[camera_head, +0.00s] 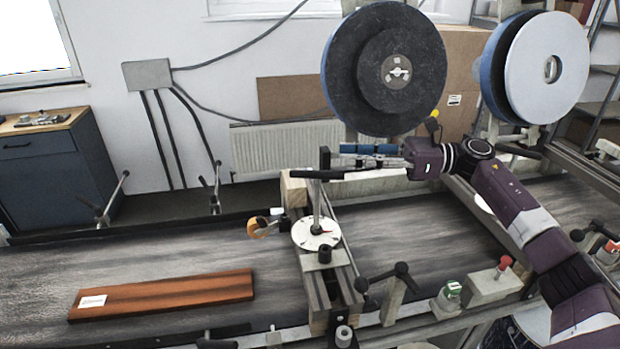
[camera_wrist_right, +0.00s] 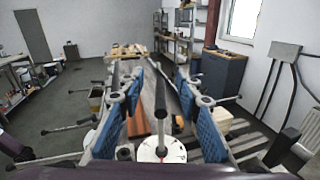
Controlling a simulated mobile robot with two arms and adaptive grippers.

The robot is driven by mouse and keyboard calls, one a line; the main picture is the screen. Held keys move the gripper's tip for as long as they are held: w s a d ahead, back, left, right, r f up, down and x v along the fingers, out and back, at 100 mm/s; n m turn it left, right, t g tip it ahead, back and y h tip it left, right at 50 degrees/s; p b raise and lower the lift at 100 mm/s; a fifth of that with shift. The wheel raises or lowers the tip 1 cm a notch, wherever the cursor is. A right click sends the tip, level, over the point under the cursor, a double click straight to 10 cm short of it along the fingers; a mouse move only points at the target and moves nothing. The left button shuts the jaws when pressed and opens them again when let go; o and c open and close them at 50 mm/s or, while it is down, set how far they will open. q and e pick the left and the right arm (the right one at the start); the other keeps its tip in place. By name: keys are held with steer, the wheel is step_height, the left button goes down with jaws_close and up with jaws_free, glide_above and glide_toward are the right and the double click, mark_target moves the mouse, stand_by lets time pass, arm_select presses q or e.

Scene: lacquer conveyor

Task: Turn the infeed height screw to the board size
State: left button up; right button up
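The infeed height screw (camera_head: 317,207) stands upright on the cross beam over the conveyor. A round white dial (camera_head: 314,236) with a red pointer is at its foot and a dark crank bar (camera_head: 340,174) is at its top. A black upright grip (camera_head: 325,157) shows at the crank. My right gripper (camera_head: 345,157) reaches in from the right at crank height, fingers pointing left. In the right wrist view its blue-padded fingers (camera_wrist_right: 160,122) are spread, with a dark post and the dial (camera_wrist_right: 162,150) between them. Contact cannot be told. My left gripper is in neither view.
A brown board (camera_head: 165,293) with a white label lies on the conveyor (camera_head: 210,253), left of the beam. Large abrasive discs (camera_head: 385,70) stand behind the crank. A clamp lever (camera_head: 388,282) and a red button (camera_head: 505,262) are at the front right. An orange part (camera_head: 258,228) sits beside the beam.

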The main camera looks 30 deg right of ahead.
mark_target(320, 174)
arm_select(q)
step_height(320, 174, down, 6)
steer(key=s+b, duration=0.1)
steer(key=b, duration=0.4)
arm_select(e)
step_height(320, 174, down, 6)
steer(key=p+x, duration=0.1)
steer(key=x, duration=0.1)
steer(key=p+x, duration=0.1)
steer(key=x, duration=0.1)
steer(key=p+x, duration=0.2)
steer(key=x, duration=0.1)
steer(key=shift+r, duration=0.4)
steer(key=shift+w+a+f, duration=0.1)
steer(key=shift+w+a, duration=0.15)
steer(key=shift+a, duration=0.05)
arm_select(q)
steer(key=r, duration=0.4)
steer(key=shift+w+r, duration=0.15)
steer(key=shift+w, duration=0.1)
arm_select(e)
steer(key=shift+c, duration=0.4)
jaws_close()
